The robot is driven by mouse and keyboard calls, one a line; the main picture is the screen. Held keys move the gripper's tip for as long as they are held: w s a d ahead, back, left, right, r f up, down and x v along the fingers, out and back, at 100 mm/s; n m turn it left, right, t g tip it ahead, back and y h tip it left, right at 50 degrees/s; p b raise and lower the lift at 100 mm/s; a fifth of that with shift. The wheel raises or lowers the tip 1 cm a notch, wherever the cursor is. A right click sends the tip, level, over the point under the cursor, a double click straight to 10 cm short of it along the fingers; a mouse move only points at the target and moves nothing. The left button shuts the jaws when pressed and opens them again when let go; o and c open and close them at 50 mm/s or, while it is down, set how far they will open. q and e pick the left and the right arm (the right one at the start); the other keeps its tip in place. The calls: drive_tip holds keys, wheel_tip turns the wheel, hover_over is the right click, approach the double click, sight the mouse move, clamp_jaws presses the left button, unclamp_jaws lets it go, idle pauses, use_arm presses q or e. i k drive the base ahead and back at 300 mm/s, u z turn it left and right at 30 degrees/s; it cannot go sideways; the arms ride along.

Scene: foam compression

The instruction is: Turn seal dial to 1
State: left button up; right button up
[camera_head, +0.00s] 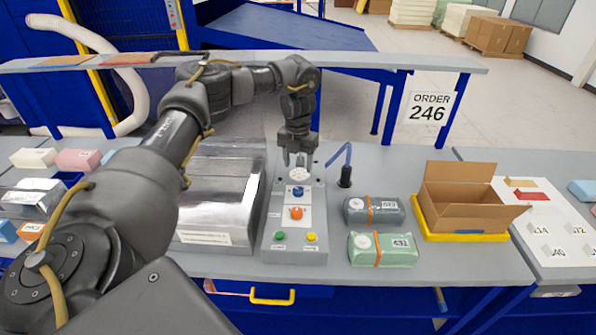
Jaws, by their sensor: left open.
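The grey control panel (280,228) stands on the table right of a shiny metal box. Near its far end is a round white dial face (290,184), with a blue knob (298,192) just in front of it. The markings are too small to read, so I cannot tell the dial's setting. My left gripper (298,165) is open and points down just above the far end of the panel, by the white dial face. I cannot tell whether the fingers touch the dial. My right gripper is out of view.
The panel also has an orange button (296,213), a green button (280,236) and a yellow button (311,237). The metal box (215,200) stands left.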

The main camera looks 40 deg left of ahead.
sight(296, 214)
drive_tip(key=k, duration=1.5)
